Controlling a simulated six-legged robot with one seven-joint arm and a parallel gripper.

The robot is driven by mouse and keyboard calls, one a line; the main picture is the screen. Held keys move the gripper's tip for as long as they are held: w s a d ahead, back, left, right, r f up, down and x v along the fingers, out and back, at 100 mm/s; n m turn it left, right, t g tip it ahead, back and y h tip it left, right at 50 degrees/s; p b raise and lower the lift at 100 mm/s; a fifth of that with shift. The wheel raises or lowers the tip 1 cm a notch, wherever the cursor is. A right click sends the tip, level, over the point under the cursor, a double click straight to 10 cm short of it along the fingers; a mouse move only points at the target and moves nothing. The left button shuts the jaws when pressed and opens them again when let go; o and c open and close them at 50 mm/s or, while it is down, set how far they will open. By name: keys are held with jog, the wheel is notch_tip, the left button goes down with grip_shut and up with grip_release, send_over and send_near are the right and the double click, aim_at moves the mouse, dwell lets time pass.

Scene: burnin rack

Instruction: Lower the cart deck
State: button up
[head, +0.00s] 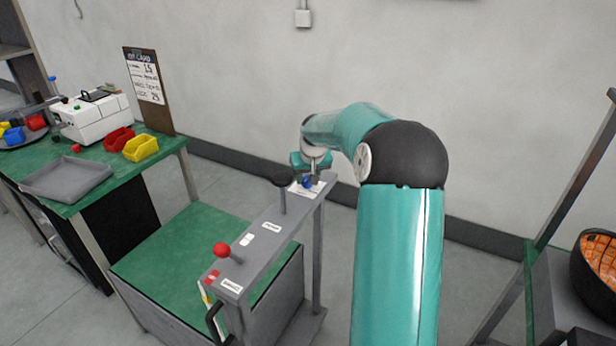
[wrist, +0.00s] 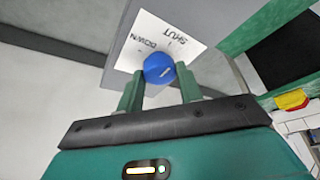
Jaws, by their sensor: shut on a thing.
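The cart's green deck (head: 185,245) sits low between its grey frame parts, beside the grey top rail (head: 265,235). A blue knob (head: 307,181) is at the far end of that rail, on a white label. The wrist view shows the blue knob (wrist: 158,68) close up, with the label (wrist: 150,40) reading "DOWN" and "SHUT". My gripper (wrist: 159,76) has its two fingers on either side of the knob and is shut on it. In the head view my gripper (head: 311,172) comes down on the knob from above and partly hides it.
A red-ball lever (head: 222,250) and a black-topped post (head: 283,180) stand on the rail. At left a green bench (head: 165,160) holds a grey tray (head: 66,178), bins and a white machine (head: 90,117). A basket (head: 598,262) stands at right.

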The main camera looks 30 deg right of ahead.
jog(key=o, duration=1)
jog(key=v, duration=1.3)
jog(key=shift+r, duration=0.4)
